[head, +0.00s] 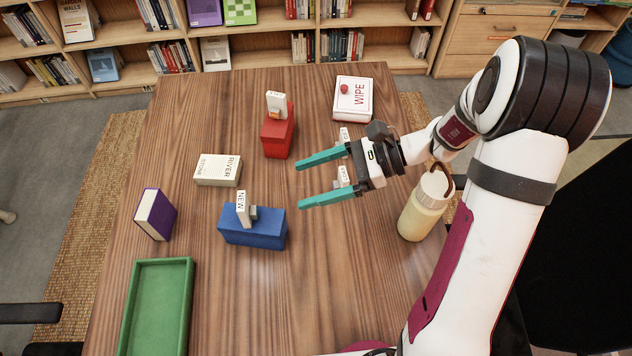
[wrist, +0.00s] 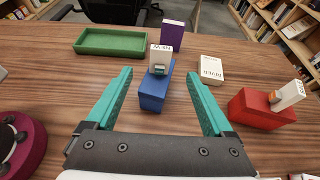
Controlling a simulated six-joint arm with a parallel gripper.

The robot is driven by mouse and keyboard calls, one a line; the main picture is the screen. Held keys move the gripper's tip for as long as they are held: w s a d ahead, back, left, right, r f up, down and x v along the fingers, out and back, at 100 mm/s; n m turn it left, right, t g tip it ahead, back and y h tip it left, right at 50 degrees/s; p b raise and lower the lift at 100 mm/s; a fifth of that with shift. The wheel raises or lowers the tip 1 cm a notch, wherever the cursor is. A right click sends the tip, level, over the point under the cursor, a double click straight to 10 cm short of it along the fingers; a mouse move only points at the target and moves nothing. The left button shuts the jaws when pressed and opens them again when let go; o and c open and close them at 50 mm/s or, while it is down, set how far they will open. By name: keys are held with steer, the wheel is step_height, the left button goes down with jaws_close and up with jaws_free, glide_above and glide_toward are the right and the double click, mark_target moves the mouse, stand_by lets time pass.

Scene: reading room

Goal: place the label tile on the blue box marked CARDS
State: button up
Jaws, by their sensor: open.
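A blue box (head: 252,228) stands on the wooden table, left of and below my gripper in the head view. A white tile (head: 243,206) reading NEW stands upright on it, with a small grey piece beside it. The blue box (wrist: 154,91) and tile (wrist: 160,53) show ahead of my fingers in the wrist view. I cannot read CARDS on the box. My gripper (head: 299,184) is open and empty, apart from the box. Two small white lettered tiles (head: 343,176) are near my fingers, partly hidden by them.
A red box (head: 277,137) bears another white tile (head: 276,104). A cream RIVER box (head: 217,170), purple book (head: 156,214), green tray (head: 157,306), white WIPE box (head: 353,99) and pale bottle (head: 424,206) are around. The table's middle is mostly clear.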

steer(key=s+a+r+n+g+h, duration=0.1)
steer(key=s+r+n+g+h, duration=0.25)
steer(key=s+n+h, duration=0.6)
steer(key=s+d+n+t+h, duration=0.2)
steer(key=s+d+n+t, duration=0.1)
steer(key=s, duration=0.7)
steer(key=shift+s+d+r, duration=0.15)
steer(key=shift+s+d, duration=0.1)
steer(key=shift+d, duration=0.65)
